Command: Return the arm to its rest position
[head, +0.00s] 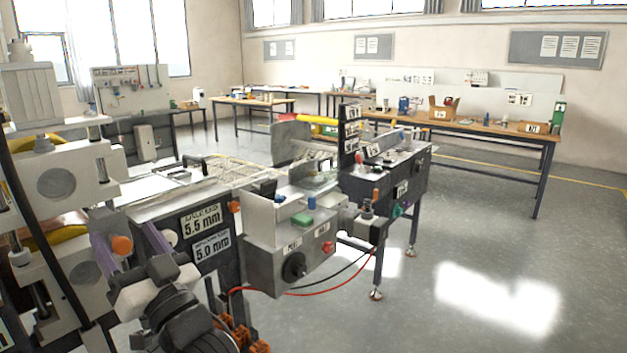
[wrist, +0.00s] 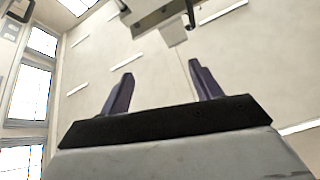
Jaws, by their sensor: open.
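My gripper (head: 130,240) is at the lower left of the head view, in front of the lamination machine (head: 205,215). Its two purple fingers stand apart and point upward, with nothing between them. The wrist view shows the same open, empty gripper (wrist: 163,84) against the pale ceiling with its light strips. My arm is folded low below the hand, and its lower links are cut off by the picture's bottom edge.
A grey control box (head: 290,258) with a black knob and red button sits right of my gripper. Red and black cables hang below it. A tall machine frame (head: 62,185) stands close on the left. The floor (head: 480,250) at right is clear. Workbenches (head: 470,130) line the back wall.

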